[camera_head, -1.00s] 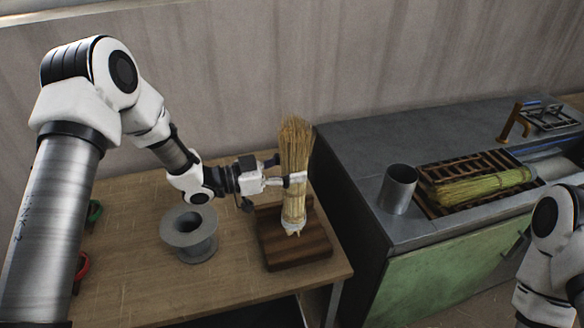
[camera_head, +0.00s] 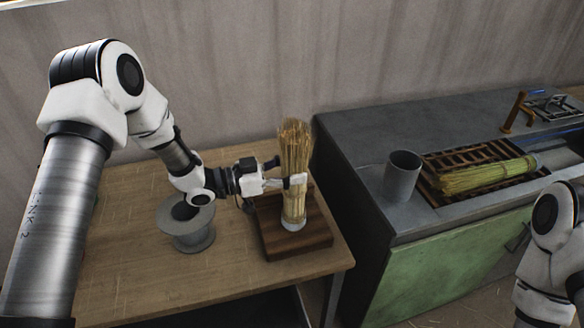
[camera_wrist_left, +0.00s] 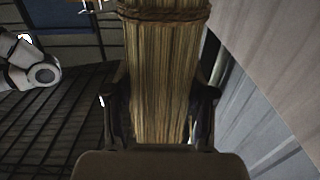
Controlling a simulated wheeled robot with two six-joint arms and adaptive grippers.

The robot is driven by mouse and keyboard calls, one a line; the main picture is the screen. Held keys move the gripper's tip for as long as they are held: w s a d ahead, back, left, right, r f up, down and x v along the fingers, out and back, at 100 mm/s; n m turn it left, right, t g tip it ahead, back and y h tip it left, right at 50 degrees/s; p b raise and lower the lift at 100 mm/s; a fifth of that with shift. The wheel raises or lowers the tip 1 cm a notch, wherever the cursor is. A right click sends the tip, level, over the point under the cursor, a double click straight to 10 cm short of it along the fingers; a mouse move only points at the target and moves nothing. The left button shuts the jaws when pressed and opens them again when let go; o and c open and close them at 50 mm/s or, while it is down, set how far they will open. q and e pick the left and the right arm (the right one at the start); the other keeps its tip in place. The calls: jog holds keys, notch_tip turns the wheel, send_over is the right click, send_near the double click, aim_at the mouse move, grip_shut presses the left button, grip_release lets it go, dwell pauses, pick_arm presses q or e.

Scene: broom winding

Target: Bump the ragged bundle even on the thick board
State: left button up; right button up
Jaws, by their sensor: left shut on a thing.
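The straw bundle (camera_head: 294,150) stands nearly upright over the thick dark board (camera_head: 297,242) on the wooden table. Its lower end, pale and rounded, is at the board's surface; whether it touches cannot be told. Its top end is uneven. My left gripper (camera_head: 292,182) is shut around the bundle's middle from the left. In the left wrist view the bundle (camera_wrist_left: 160,85) fills the space between the fingers, with a binding band near the top. My right gripper is out of view; only part of the right arm shows at the right edge.
A grey spool (camera_head: 187,228) stands on the table left of the board. On the bench to the right are a metal cup (camera_head: 402,176), a slatted rack (camera_head: 470,155) and another straw bundle (camera_head: 487,176) lying on it. A gap separates table and bench.

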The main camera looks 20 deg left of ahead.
aim_at(282, 155)
pick_arm(q)
jog(key=shift+r+p, duration=2.15)
jog(key=shift+r, duration=0.45)
jog(key=shift+f, duration=0.1)
jog(key=shift+f+b, duration=2.1)
jog(key=shift+f, duration=0.6)
jog(key=shift+r+p, duration=2.1)
jog(key=shift+r, duration=0.7)
jog(key=shift+f, duration=0.1)
